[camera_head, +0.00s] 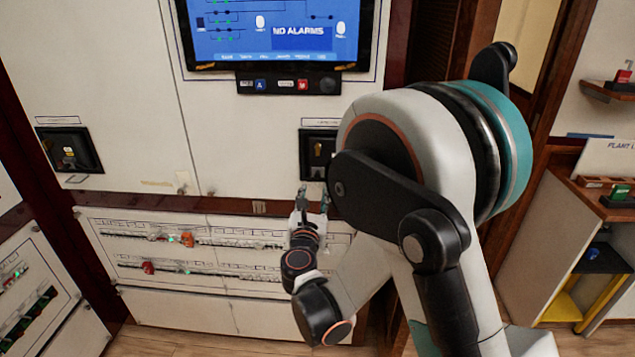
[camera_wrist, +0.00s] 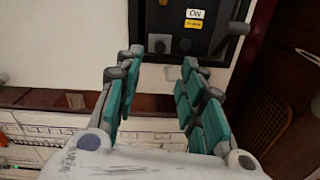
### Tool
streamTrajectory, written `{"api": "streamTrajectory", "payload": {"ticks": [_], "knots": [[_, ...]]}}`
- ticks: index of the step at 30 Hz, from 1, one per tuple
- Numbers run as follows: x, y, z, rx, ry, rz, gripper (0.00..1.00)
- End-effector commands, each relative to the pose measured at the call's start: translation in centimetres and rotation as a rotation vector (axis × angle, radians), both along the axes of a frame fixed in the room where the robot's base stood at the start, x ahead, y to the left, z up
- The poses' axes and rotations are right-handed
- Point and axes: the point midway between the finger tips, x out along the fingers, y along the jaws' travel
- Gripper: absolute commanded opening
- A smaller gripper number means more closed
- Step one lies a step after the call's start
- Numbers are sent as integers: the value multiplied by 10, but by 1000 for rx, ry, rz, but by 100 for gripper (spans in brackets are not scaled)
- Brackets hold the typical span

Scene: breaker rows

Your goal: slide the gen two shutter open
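A black recessed panel (camera_head: 312,168) is set in the white cabinet front, just above my gripper; its label is too small to read. In the wrist view the black panel (camera_wrist: 215,12) shows white and yellow labels, one reading ON, a grey square block (camera_wrist: 160,44) and a dark round knob. A grey bar (camera_wrist: 231,40) stands out at its right side. I cannot tell which part is the shutter. My gripper (camera_head: 312,194) is just below the panel. In the wrist view my gripper (camera_wrist: 162,66) has its teal-padded fingers apart, with nothing between them.
A similar black panel (camera_head: 68,149) is at the left, with a wire handle below it. A screen (camera_head: 275,30) reading NO ALARMS hangs above. Breaker rows (camera_head: 200,242) run below, with red and orange pieces. A wooden cabinet (camera_head: 545,245) stands at the right.

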Motion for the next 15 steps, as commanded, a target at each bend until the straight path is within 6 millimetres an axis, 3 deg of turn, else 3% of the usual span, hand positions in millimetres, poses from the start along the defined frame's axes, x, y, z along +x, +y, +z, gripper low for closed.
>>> {"api": "streamTrajectory", "payload": {"ticks": [9,15], "knots": [[62,-5,-2,2,0,-2,36],[86,-6,-1,2,0,-1,36]]}}
